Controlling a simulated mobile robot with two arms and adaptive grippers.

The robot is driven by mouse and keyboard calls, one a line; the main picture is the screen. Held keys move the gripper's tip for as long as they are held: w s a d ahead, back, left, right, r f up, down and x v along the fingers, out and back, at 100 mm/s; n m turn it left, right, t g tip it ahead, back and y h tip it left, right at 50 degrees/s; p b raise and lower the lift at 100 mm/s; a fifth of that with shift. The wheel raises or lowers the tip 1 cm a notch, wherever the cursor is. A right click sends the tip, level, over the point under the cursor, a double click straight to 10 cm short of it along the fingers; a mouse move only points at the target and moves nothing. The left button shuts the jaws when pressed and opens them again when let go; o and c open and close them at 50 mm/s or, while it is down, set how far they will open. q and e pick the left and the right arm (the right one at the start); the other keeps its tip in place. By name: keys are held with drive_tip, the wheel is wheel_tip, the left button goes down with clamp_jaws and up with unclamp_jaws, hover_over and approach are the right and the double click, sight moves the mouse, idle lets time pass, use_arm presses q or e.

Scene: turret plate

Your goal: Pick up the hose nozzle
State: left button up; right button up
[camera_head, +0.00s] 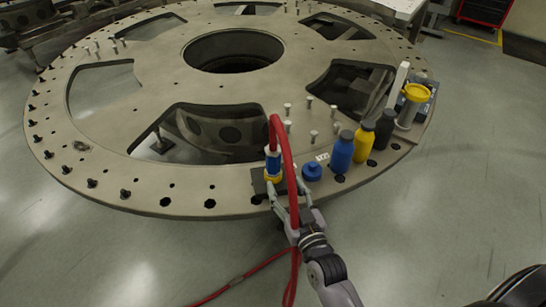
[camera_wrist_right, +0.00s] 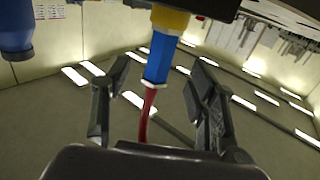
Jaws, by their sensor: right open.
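The hose nozzle (camera_head: 273,162), blue with a yellow part, stands near the front rim of the turret plate (camera_head: 235,200). A red hose (camera_head: 290,165) loops up from its top and hangs down over my right arm. My right gripper (camera_head: 287,193) is open at the plate's edge, just in front of the nozzle. In the right wrist view the nozzle (camera_wrist_right: 160,57) lies between the two spread fingers, with a visible gap on each side. The hose partly hides the gripper in the head view. My left gripper is not in view.
Right of the nozzle stand a blue cap (camera_head: 312,171), a blue bottle (camera_head: 341,152), a yellow bottle (camera_head: 363,143) and a dark bottle (camera_head: 384,130). A yellow funnel (camera_head: 416,92) is farther right. Several white pegs stand behind. The plate has large openings.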

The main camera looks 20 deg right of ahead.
sight(276, 169)
drive_tip(key=w, duration=0.4)
drive_tip(key=shift+w+a+p, duration=0.1)
drive_tip(key=shift+w+p, duration=0.05)
drive_tip(key=shift+p, duration=0.15)
drive_tip(key=w, duration=0.2)
drive_tip(key=w+p, duration=0.1)
drive_tip(key=w, duration=0.1)
drive_tip(key=shift+w+a+p, duration=0.2)
drive_tip(key=shift+w+p, duration=0.1)
drive_tip(key=shift+w+f, duration=0.1)
drive_tip(key=shift+w, duration=0.25)
drive_tip(key=shift+s, duration=0.1)
drive_tip(key=shift+c, duration=0.6)
clamp_jaws()
